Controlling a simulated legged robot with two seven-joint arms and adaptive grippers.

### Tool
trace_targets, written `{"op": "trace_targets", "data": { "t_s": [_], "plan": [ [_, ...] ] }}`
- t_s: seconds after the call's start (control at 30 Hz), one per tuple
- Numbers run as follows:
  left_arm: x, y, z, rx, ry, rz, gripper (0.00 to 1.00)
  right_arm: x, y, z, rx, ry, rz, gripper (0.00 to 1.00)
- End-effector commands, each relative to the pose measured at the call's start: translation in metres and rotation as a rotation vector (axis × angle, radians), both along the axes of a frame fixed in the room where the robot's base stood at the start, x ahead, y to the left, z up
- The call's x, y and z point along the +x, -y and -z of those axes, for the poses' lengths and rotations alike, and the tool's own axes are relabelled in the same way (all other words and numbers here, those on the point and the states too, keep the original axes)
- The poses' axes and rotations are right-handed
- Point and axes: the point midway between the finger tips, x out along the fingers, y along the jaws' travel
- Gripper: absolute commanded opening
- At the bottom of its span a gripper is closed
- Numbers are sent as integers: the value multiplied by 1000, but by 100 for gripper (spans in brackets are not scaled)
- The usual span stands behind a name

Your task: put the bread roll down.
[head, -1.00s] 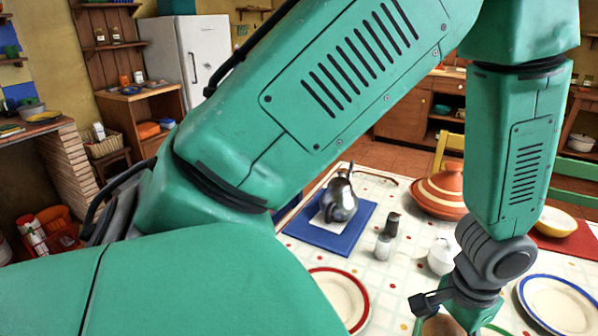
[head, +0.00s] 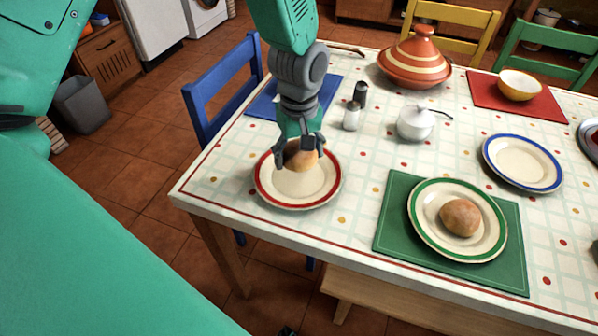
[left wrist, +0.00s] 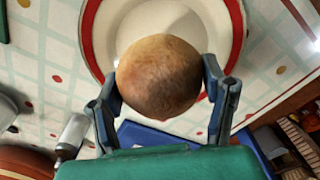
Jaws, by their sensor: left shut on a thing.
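My left gripper (head: 300,148) is shut on a bread roll (head: 299,157) over the red-rimmed plate (head: 298,192). In the left wrist view the same brown roll (left wrist: 159,76) sits between the two fingers, with the red-rimmed plate (left wrist: 88,40) behind it. I cannot tell whether the roll touches the plate. A second roll (head: 461,217) lies on the green-rimmed plate (head: 424,243) on a green mat (head: 396,223).
A salt shaker (head: 351,116), a dark pepper mill (head: 360,93) and a white sugar bowl (head: 416,123) stand to the right of my arm. An orange tagine (head: 414,62) stands at the back. A blue chair (head: 222,88) is at the table's left side.

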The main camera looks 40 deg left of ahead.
Motion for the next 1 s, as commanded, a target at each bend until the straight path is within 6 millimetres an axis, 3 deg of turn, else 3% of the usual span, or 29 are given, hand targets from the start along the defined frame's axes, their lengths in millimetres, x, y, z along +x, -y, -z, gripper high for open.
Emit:
{"op": "trace_targets", "data": {
  "t_s": [0.4,0.77,0.8,0.87,1.0],
  "plan": [
    [-1,0,47,0,-2,2,44,0,0,10,1,1,-1,40],
    [0,0,50,0,1,3,40,0,0,10,0,1,-1,40],
    [0,0,51,0,1,3,69,0,0,10,0,1,-1,40],
    [0,0,51,0,2,3,87,0,0,10,0,1,-1,40],
    [0,0,51,0,2,3,87,0,0,10,0,1,-1,40]
  ]
}}
